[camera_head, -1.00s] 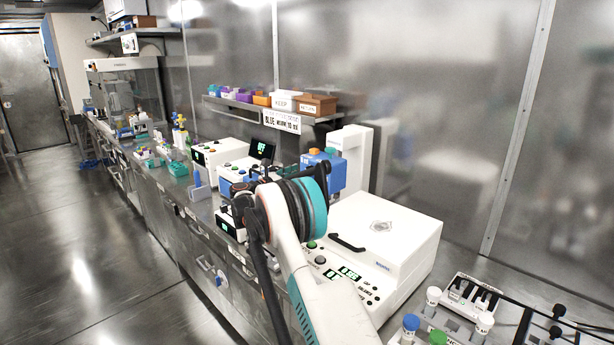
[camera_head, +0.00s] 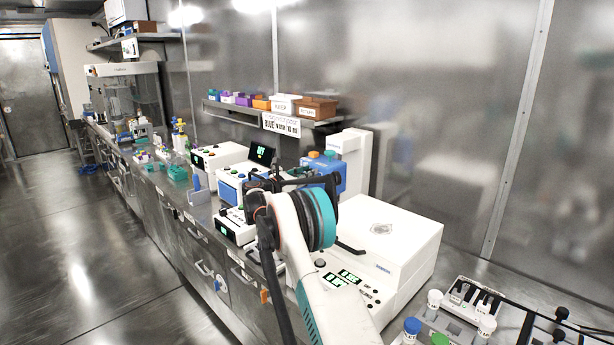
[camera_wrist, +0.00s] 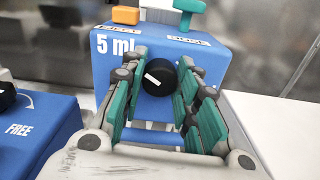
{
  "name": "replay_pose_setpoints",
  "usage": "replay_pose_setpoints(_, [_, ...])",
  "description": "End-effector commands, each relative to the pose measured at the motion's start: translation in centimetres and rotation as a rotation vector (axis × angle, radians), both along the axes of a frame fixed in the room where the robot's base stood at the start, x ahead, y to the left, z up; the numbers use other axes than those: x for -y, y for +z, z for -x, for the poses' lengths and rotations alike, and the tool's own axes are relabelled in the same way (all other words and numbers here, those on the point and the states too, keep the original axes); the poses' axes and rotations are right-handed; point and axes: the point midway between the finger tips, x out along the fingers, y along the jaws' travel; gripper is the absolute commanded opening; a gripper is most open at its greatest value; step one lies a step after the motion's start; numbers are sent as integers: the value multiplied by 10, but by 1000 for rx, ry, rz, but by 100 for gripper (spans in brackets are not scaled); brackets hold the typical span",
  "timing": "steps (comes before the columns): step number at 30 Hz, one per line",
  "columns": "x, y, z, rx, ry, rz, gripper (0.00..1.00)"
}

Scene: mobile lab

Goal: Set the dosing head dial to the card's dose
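The blue dosing head (camera_wrist: 90,75) fills the middle of the wrist view, marked "5 ml" at its upper left. Its round black dial (camera_wrist: 158,77) carries a white mark that slants from upper left to lower right. My gripper (camera_wrist: 160,95) is open, with its green-padded fingers on either side of the dial. A gap shows at the left; I cannot tell whether the right finger touches. In the head view the dosing head (camera_head: 328,176) stands behind my wrist. The card (camera_head: 281,124) hangs under the shelf and appears to read "BLUE", "10 ml"; its middle is blurred.
A blue block marked "FREE" (camera_wrist: 35,130), with a black knob, stands at left in the wrist view. An orange part (camera_wrist: 125,15) and a green tap-like part (camera_wrist: 188,10) top the dosing head. A white instrument (camera_head: 395,245) stands right of my arm.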

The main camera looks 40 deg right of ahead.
Motion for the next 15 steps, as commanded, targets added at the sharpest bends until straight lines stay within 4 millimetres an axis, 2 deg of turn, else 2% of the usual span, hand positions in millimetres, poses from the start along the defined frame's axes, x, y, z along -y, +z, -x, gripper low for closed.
replay_pose_setpoints(8, [0,0,0,29,0,-2,5])
replay_pose_setpoints(15, [0,1,0,153,0,-12,5])
